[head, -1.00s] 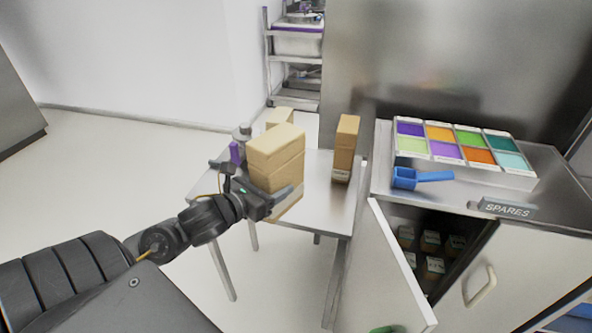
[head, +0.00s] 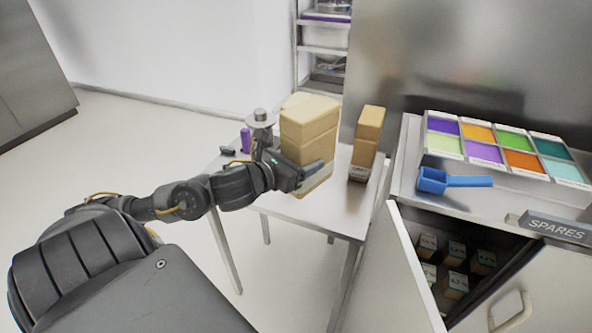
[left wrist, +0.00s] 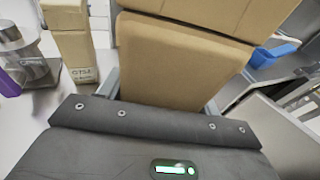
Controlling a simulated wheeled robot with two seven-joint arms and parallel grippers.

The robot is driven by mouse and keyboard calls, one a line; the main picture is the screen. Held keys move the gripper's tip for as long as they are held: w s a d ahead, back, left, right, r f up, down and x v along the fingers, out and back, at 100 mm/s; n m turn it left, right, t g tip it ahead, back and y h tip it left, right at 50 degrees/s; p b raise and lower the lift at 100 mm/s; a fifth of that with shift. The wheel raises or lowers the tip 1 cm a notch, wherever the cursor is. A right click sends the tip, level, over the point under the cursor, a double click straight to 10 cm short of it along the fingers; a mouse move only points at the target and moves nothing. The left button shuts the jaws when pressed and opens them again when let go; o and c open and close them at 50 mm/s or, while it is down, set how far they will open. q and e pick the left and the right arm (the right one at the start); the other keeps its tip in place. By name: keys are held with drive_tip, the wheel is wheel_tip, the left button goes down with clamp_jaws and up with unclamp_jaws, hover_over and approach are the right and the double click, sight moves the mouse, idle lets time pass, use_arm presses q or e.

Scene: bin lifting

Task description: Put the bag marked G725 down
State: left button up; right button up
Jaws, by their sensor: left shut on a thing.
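A tall tan paper bag (head: 308,125) is held upright in my left gripper (head: 303,178), over the small white table (head: 270,200). In the left wrist view the bag (left wrist: 175,65) fills the space between the fingers. No readable mark shows on it, and I cannot tell whether its base touches the table. Another tan bag (head: 368,140) with a white label stands at the table's right side. The left wrist view shows a labelled tan bag (left wrist: 72,50) on the table; its mark is too blurred to read surely. My right gripper is out of view.
A metal device (head: 260,125) and a purple item (head: 246,139) stand at the table's left back. To the right, a cabinet (head: 408,185) bears a tray of coloured compartments (head: 505,150) and a blue scoop (head: 450,181). Its open door (head: 415,265) stands near the table.

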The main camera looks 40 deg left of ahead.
use_arm(q)
drive_tip(key=shift+w+a+f+b, duration=0.2)
drive_tip(key=shift+w+a+b, duration=0.2)
drive_tip(key=shift+w+b, duration=0.15)
drive_tip(key=shift+w+a+f+b, duration=0.15)
drive_tip(key=shift+w+a+b, duration=0.25)
drive_tip(key=shift+w+b, duration=0.15)
drive_tip(key=w+a+f, duration=0.1)
drive_tip(key=w+f, duration=0.1)
drive_tip(key=f, duration=0.1)
drive_tip(key=w+a+f+p, duration=0.1)
drive_tip(key=w+f, duration=0.2)
drive_tip(key=f, duration=0.1)
drive_tip(key=w+a+f+p, duration=0.1)
drive_tip(key=w+a+f, duration=0.1)
drive_tip(key=f, duration=0.1)
drive_tip(key=shift+w+f, duration=0.3)
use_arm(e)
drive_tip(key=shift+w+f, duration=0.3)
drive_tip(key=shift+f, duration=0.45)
use_arm(q)
drive_tip(key=shift+f, duration=0.15)
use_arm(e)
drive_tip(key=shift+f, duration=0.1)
